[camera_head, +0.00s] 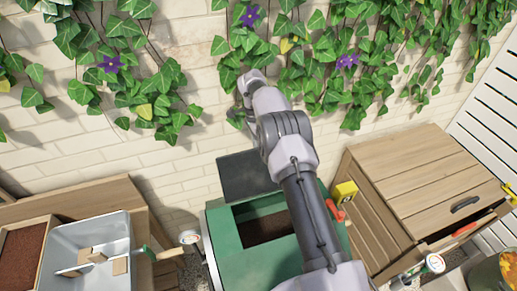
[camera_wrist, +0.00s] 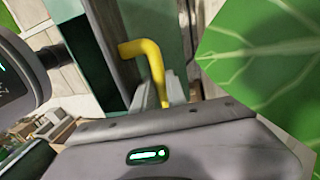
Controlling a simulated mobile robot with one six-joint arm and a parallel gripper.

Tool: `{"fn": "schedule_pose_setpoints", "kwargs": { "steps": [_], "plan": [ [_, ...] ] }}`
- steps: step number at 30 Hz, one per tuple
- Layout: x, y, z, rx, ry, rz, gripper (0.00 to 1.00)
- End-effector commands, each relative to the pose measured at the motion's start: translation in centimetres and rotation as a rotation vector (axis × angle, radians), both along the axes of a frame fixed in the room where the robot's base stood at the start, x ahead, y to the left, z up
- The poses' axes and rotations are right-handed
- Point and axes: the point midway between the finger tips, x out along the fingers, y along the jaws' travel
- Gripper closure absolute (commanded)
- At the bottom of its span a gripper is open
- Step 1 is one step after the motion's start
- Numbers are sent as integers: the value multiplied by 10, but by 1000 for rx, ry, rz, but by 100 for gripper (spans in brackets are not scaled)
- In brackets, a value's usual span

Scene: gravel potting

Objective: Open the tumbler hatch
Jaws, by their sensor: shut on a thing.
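The green tumbler (camera_head: 262,267) stands in the middle of the head view. Its dark grey hatch (camera_head: 245,176) is raised at the back of the frame, and the opening in front shows dark contents (camera_head: 268,228). My arm crosses in front of the right part of the opening. My gripper (camera_wrist: 160,98) is shut on a bent yellow handle (camera_wrist: 150,54) in the wrist view. A dark green panel beside the handle also shows there. In the head view the handle and my fingertips are hidden or too small to tell.
An ivy-covered brick wall (camera_head: 175,165) stands close behind; a large leaf (camera_wrist: 265,55) nearly fills the right of the wrist view. A wooden cabinet (camera_head: 415,180) stands right of the tumbler. A grey tub (camera_head: 85,235) with wooden pieces is at the left.

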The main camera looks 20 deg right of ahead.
Motion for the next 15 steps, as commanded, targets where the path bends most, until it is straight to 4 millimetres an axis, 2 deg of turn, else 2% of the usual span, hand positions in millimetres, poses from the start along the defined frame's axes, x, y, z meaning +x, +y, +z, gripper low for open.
{"fn": "schedule_pose_setpoints", "kwargs": {
  "steps": [5, 6, 9, 15],
  "plan": [
    [-2, -1, -3, -1, 6, 1, 100],
    [-2, -1, -3, -1, 6, 1, 81],
    [-2, -1, -2, 0, 5, 0, 61],
    [-1, 0, -1, 0, 2, 0, 61]
  ]
}}
